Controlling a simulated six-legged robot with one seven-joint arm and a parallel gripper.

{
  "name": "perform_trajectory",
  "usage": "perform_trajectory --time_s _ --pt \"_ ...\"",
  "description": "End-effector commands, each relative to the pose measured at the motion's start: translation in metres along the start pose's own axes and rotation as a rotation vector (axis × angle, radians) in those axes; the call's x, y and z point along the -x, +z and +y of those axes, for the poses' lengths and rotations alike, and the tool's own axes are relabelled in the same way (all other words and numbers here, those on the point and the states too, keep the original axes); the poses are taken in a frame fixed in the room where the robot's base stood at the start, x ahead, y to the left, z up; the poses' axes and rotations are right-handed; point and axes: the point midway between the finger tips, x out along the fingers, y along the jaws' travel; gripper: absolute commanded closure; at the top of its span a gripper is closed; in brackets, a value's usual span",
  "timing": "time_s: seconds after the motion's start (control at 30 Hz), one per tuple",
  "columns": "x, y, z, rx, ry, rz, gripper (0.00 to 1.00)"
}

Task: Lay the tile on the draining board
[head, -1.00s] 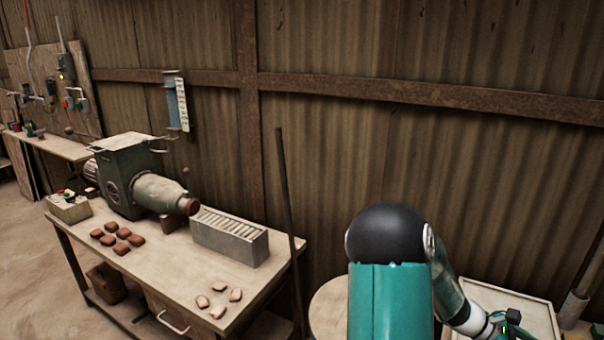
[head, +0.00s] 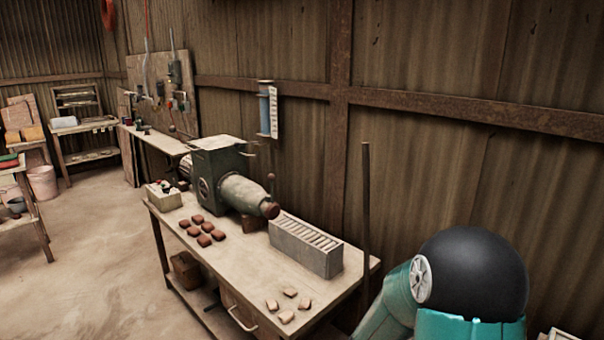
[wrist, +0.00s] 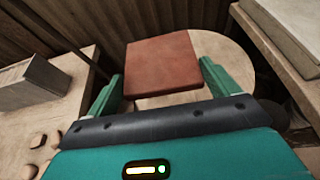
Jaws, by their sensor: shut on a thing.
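A flat, square, reddish-brown tile (wrist: 163,66) is held between the two teal fingers of my gripper (wrist: 163,80) in the wrist view. The fingers touch its left and right edges, and it is above a round pale wooden top (wrist: 228,58). The head view shows part of my arm at lower right, but my gripper and the tile are out of it. I cannot tell which surface is the draining board; a pale raised board (wrist: 290,28) shows at upper right in the wrist view.
A workbench (head: 225,262) bears a green press machine (head: 220,165), several brown lumps (head: 203,228), a grey slotted block (head: 305,250) and several pale pieces (head: 287,317). A dark post (head: 365,200) stands at its right end. Open floor (head: 90,240) lies to the left, with tables beyond.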

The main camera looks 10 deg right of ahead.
Motion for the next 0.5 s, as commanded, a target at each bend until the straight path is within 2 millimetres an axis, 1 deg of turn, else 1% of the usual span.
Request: perform_trajectory --time_s 0.03,0.1,0.17,0.2,0.27,0.3,0.4,0.5 --pt "0.015 0.0 0.023 0.027 0.07 -0.003 0.43" --pt "0.037 -0.002 0.053 0.066 0.167 -0.003 0.43" --pt "0.058 -0.004 0.078 0.102 0.251 -0.002 0.43" --pt "0.072 -0.006 0.094 0.125 0.307 -0.003 0.43" --pt "0.095 -0.008 0.116 0.158 0.388 -0.003 0.43" --pt "0.111 -0.01 0.13 0.181 0.441 -0.004 0.43" --pt "0.147 -0.015 0.157 0.23 0.556 -0.004 0.43" --pt "0.174 -0.019 0.174 0.264 0.639 -0.002 0.43"
